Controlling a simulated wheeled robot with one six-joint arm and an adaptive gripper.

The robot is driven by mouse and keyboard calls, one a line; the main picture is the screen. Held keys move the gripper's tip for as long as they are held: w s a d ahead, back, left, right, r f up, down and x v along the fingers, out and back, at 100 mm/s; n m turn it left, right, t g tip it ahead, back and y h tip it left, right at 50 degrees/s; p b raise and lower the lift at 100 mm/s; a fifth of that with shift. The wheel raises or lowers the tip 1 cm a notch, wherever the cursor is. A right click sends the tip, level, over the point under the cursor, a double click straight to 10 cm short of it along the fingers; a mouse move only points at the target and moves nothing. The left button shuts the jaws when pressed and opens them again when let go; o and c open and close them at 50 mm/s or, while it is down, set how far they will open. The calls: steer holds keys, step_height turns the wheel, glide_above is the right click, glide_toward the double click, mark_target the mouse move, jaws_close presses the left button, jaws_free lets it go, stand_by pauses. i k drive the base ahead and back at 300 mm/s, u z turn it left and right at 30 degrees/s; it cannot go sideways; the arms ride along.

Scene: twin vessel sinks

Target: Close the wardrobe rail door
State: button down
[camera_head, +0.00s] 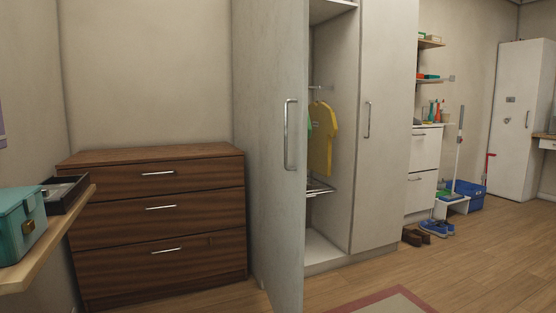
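The wardrobe's left door (262,180) is pale grey and swung open toward me in the middle of the head view. A silver upright bar handle (290,135) is on its visible face. A wire shelf (319,188) sits below the shirt. The wardrobe's right door (383,130) appears shut and has its own bar handle (367,119). The open door hides the left part of the interior. My gripper is not in view.
A brown dresser (160,220) stands left of the open door. A wooden shelf (75,215) at the left edge holds a teal box (18,227) and a dark tray (65,190). A red-edged rug (385,302) lies in front. Shoes (436,228) sit right of the wardrobe.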

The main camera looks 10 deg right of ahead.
mark_target(283, 25)
steer(key=u, duration=0.2)
steer(key=i, duration=0.9)
steer(key=u, duration=0.25)
